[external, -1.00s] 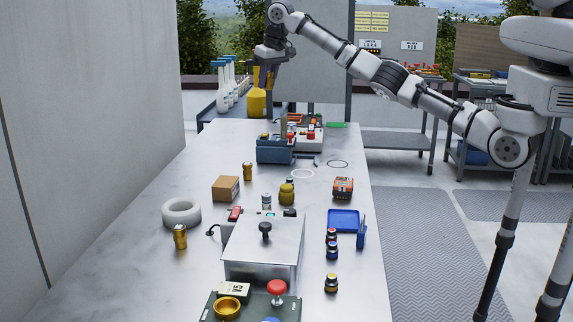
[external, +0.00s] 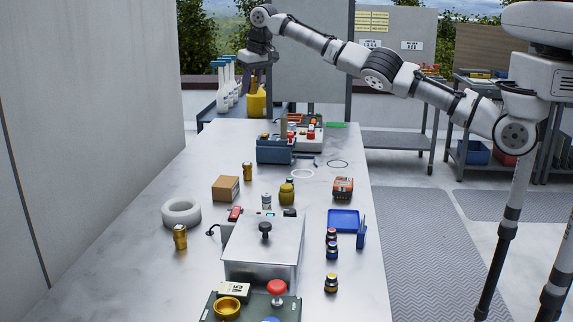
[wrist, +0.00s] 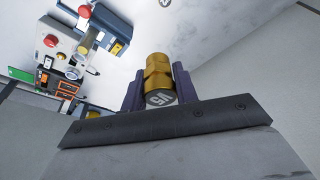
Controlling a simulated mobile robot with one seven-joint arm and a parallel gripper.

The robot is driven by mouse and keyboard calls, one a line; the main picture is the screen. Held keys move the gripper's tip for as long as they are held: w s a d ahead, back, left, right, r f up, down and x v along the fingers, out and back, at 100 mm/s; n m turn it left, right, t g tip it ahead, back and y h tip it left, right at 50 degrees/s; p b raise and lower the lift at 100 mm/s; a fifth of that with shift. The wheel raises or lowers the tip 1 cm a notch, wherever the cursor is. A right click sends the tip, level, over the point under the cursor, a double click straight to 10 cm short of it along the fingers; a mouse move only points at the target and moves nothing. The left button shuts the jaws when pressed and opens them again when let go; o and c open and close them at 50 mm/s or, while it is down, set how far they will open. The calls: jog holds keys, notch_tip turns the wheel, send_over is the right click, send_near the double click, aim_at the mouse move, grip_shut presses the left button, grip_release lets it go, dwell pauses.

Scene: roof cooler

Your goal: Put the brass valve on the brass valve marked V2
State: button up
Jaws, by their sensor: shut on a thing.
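My gripper (external: 258,74) is high beyond the far end of the table. In the wrist view, its jaws (wrist: 158,92) are shut on a brass valve (wrist: 157,74), whose grey end cap has markings I read, with some doubt, as V5. One brass valve (external: 180,237) stands at the table's left, and another similar brass piece (external: 247,171) stands farther back; no marking is readable on either. At the near edge, a brass cup (external: 227,308) sits on a dark green plate beside a white tag (external: 235,289), whose lettering is hard to read.
A metal box with a black knob (external: 264,247) fills the table's middle. Around it are a white ring (external: 181,212), a cardboard box (external: 226,188), a blue tray (external: 343,220) and a blue bin (external: 275,151). A yellow jug (external: 256,101) stands behind the table. The near left tabletop is bare.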

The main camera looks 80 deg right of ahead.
jog(key=shift+w+a, duration=0.15)
jog(key=shift+w+a, duration=0.1)
jog(key=shift+w+a+f+p, duration=0.5)
jog(key=shift+w+a+f, duration=0.15)
jog(key=shift+a, duration=0.15)
send_over(246, 163)
notch_tip(246, 163, down, 15)
jog(key=shift+a+f, duration=0.1)
jog(key=shift+f+p, duration=0.45)
jog(key=shift+f, duration=2)
